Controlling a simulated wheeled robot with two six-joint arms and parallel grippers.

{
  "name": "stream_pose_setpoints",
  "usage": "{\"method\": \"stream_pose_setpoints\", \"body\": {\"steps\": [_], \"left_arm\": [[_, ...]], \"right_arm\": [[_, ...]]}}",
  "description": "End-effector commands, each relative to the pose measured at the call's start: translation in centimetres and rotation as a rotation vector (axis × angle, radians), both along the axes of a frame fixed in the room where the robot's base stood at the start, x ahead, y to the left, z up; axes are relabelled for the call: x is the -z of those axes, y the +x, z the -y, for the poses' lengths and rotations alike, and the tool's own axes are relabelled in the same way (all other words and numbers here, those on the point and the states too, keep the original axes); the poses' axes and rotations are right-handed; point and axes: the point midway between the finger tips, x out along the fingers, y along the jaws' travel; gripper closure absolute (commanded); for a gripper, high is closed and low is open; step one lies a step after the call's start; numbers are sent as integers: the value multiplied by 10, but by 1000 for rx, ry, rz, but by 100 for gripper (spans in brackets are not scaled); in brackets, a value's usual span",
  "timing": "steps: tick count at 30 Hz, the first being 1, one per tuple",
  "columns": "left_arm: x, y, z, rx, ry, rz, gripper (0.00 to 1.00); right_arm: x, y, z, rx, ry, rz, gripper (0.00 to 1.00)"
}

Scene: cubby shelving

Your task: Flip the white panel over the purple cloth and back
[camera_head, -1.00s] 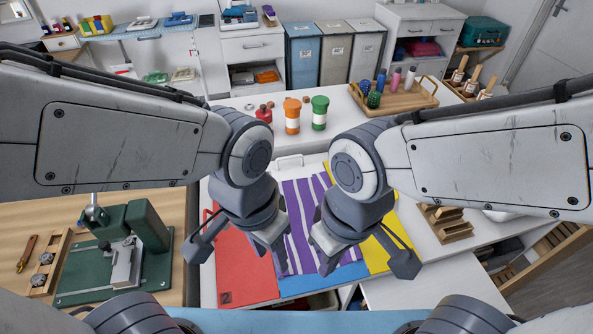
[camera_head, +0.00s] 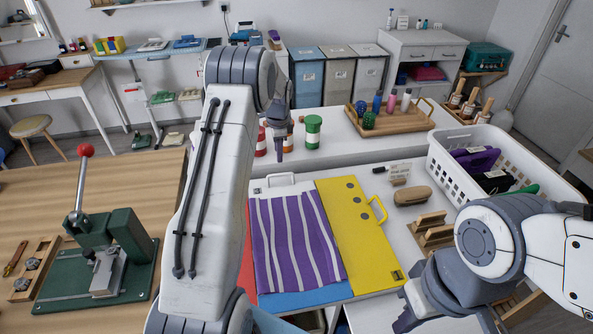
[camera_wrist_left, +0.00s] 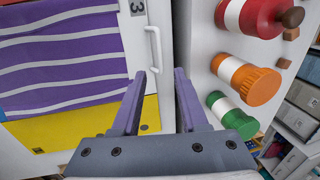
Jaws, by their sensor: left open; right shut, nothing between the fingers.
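The white panel (camera_wrist_left: 138,38) shows in the left wrist view with a "3" label and a white handle. In the head view its handle (camera_head: 281,179) is at the board's far edge. The purple striped cloth (camera_head: 295,240) lies flat in front of it, over the blue panel (camera_head: 305,298). My left gripper (camera_wrist_left: 160,76) is open and empty, with its fingers near the white handle; contact cannot be told. In the head view its tips are partly hidden. My right gripper (camera_head: 404,316) is shut and empty at the lower right, apart from the board.
The yellow panel (camera_head: 362,235) lies flat right of the cloth; a red panel is mostly behind my left arm. Red, orange and green jars (camera_head: 313,131) stand beyond the board. A white basket (camera_head: 445,165), brush (camera_head: 412,195) and wooden rack (camera_head: 431,232) stand right.

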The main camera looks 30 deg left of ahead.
Motion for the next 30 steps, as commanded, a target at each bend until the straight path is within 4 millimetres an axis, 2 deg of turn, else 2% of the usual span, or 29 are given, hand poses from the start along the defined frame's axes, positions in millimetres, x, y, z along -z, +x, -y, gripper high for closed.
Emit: {"method": "stream_pose_setpoints", "body": {"steps": [5, 12, 18, 23, 30], "left_arm": [[20, 3, -1, 3, -2, -5, 56], [65, 10, -6, 2, -2, -3, 56], [91, 15, -9, 1, 0, -1, 56], [100, 16, -10, 1, -1, 0, 56], [101, 16, -9, 2, -1, 0, 56]], "right_arm": [[-8, 0, 0, 0, 0, 0, 100], [-22, 0, 0, 1, 0, 0, 100], [-28, 0, 0, 1, 0, 0, 100], [-30, 0, 0, 2, 0, 0, 100], [-29, 0, 0, 2, 0, 0, 100]]}}
